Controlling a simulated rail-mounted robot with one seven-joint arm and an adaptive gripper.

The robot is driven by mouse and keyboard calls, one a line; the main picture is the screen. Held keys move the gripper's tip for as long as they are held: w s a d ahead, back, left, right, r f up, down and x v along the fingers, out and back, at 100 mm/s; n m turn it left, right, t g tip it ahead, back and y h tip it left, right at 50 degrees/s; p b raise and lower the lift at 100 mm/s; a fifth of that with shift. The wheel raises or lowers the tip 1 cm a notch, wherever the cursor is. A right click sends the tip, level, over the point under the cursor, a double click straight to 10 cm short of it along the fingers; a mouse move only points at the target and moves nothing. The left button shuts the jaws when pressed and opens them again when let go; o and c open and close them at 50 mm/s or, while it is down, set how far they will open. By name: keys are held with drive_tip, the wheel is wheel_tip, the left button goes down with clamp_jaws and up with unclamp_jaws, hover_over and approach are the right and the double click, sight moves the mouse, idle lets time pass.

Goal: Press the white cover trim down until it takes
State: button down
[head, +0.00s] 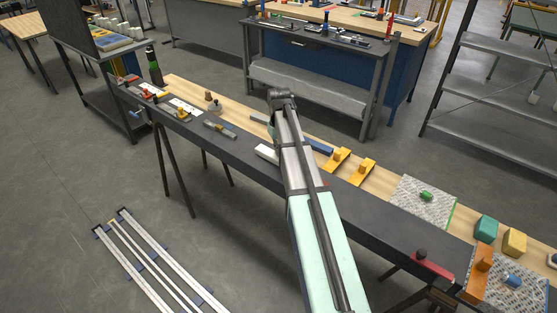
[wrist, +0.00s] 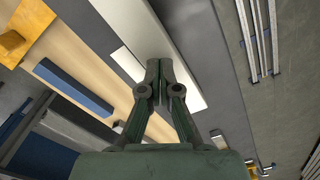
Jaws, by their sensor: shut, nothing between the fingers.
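The white cover trim (wrist: 189,92) is a long pale strip lying along the dark beam in the wrist view. In the head view only a short white piece of it (head: 266,153) shows beside my arm, which hides the rest. My gripper (wrist: 158,64) is shut and empty, with its fingertips together over the strip. I cannot tell whether the tips touch it or whether the strip sits flush. In the head view my gripper is hidden behind my arm.
The dark beam (head: 383,209) runs along a wooden bench top (head: 317,147). Yellow blocks (head: 338,158), a blue bar (head: 319,146) and a speckled mat (head: 417,207) lie on the bench. In the wrist view a smaller white piece (wrist: 124,61) lies beside the strip. Long rails (head: 149,262) lie on the floor.

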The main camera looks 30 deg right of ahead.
drive_tip(key=shift+f, duration=0.85)
idle(0.3)
drive_tip(key=shift+r, duration=0.15)
drive_tip(key=shift+r+p, duration=1.9)
drive_tip(key=shift+r, duration=1.5)
